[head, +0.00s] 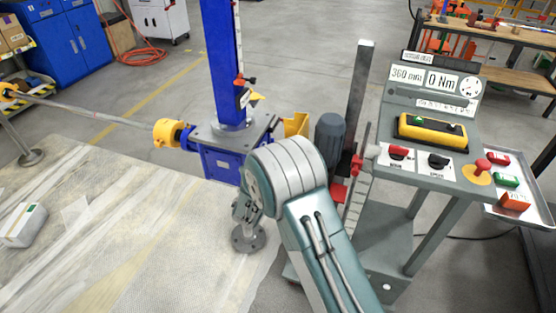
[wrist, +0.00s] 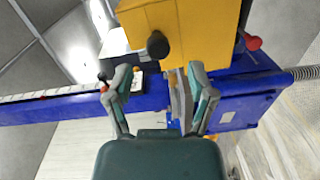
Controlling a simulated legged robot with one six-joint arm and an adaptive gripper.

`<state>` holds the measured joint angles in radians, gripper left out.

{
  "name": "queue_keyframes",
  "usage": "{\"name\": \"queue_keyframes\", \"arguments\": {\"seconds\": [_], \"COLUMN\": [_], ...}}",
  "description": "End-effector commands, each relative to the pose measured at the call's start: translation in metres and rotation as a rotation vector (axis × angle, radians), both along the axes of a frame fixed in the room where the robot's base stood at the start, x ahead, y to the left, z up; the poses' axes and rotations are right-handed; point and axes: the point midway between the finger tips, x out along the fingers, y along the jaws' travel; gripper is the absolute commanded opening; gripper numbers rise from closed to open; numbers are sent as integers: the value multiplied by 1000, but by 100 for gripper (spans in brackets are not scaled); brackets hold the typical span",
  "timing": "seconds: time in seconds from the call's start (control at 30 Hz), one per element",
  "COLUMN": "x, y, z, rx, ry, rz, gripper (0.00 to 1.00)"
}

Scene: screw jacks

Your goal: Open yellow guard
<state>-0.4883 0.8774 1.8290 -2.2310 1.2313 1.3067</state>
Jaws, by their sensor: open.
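The yellow guard (wrist: 205,35) fills the top middle of the wrist view as a boxy cover with a dark round knob (wrist: 157,45) on its face. In the head view, a yellow part that looks like the same guard (head: 295,125) shows between the blue screw jack (head: 220,150) and a grey motor, partly hidden by my arm. My gripper (wrist: 161,78) has its two fingers spread, with nothing held between them. The fingertips are near the guard's lower edge, one on each side of the knob in the picture. I cannot tell whether they touch it. The head view hides my gripper behind my arm.
A blue column (head: 222,60) rises from the jack. A shaft with a yellow coupling (head: 167,132) runs left. The grey motor (head: 330,135) and control console (head: 430,120) stand right of the guard. A red ball (wrist: 253,43) sits beside the guard. Open floor lies behind.

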Motion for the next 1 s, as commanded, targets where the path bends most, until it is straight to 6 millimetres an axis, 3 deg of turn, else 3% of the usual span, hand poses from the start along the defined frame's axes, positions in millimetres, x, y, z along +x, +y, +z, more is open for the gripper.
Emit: {"name": "queue_keyframes", "arguments": {"seconds": [0.2, 0.37, 1.0], "x": [-42, -59, -64], "y": [15, 21, 17], "z": [2, 3, 8], "rx": [0, 1, 3], "ry": [2, 2, 2], "rz": [1, -1, -22], "gripper": [71, 71, 71]}}
